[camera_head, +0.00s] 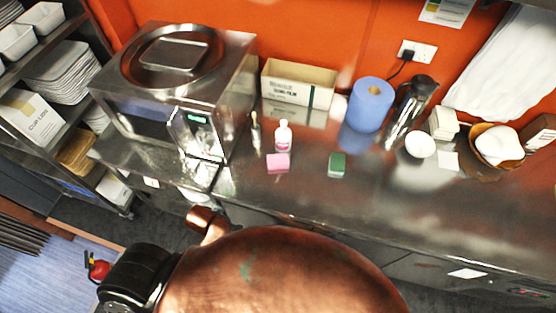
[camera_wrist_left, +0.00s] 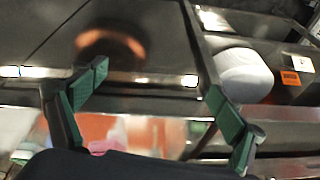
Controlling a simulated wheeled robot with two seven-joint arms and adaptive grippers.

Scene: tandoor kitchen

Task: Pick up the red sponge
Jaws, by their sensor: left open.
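The red sponge (camera_head: 277,163) looks pink in the head view. It lies on the steel counter (camera_head: 300,190) just in front of a small white bottle (camera_head: 283,136) with a pink label. A green sponge (camera_head: 337,165) lies apart from it to the right. My left gripper (camera_wrist_left: 158,82) shows in the left wrist view with its two green-padded fingers spread apart and nothing between them. A blurred pink patch (camera_wrist_left: 108,138) shows low in that view, and I cannot tell what it is. I cannot make out either gripper in the head view.
A steel oven-like appliance (camera_head: 172,90) stands left on the counter. Behind are an open carton (camera_head: 298,84), a blue paper roll (camera_head: 370,104) and a metal flask (camera_head: 411,100). A white round item (camera_head: 420,145) and a bowl (camera_head: 478,150) stand right. The counter's front strip looks clear.

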